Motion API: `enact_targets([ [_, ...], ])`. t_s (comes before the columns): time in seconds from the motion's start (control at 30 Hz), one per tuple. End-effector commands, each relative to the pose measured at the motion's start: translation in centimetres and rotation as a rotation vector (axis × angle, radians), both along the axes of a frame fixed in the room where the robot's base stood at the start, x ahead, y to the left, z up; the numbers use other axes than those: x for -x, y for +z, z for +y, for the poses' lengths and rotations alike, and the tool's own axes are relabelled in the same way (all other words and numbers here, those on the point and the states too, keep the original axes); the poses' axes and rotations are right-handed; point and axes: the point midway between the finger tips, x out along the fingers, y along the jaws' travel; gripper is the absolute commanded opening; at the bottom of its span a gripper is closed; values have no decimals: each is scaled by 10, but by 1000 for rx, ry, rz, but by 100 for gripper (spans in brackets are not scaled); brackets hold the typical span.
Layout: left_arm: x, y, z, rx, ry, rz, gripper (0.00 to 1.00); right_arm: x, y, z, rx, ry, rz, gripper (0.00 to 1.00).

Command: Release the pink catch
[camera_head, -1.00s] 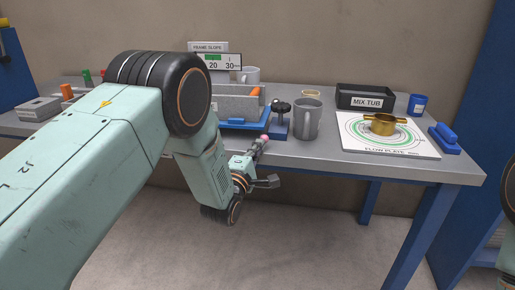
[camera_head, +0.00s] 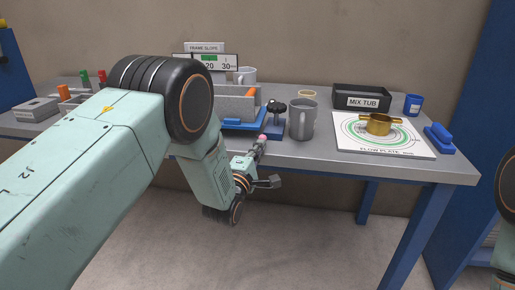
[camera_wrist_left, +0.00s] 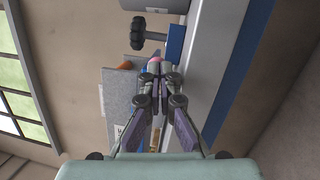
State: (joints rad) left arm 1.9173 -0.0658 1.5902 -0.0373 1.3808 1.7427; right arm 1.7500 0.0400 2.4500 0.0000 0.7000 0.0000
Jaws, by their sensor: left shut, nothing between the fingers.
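The pink catch (camera_head: 262,137) is a small pink tip at the front edge of the bench, below the black knob. It also shows in the left wrist view (camera_wrist_left: 154,60), just beyond my fingertips. My left gripper (camera_head: 259,146) is at the bench's front edge, with its fingers pointing at the catch. In the left wrist view the fingers (camera_wrist_left: 161,74) come together at the tips and hold nothing. I cannot tell whether they touch the catch. The fingers partly hide the catch's lower part. My right gripper is outside both views.
The blue-based fixture with a grey trough (camera_head: 236,104) and black knob (camera_head: 275,108) stands behind the catch. Further right are the MIX TUB (camera_head: 362,98), a brass cup (camera_head: 377,125) on the flow plate (camera_head: 350,146), and a blue block (camera_head: 440,138).

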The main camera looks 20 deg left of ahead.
Motion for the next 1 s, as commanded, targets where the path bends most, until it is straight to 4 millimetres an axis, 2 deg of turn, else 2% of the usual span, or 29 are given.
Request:
enact_targets([
  [0.47, -3, 0, -8, 0, 0, -1, 0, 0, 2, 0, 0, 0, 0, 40],
  [1.0, -2, -1, -7, 0, 0, -1, 0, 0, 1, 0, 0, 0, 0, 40],
])
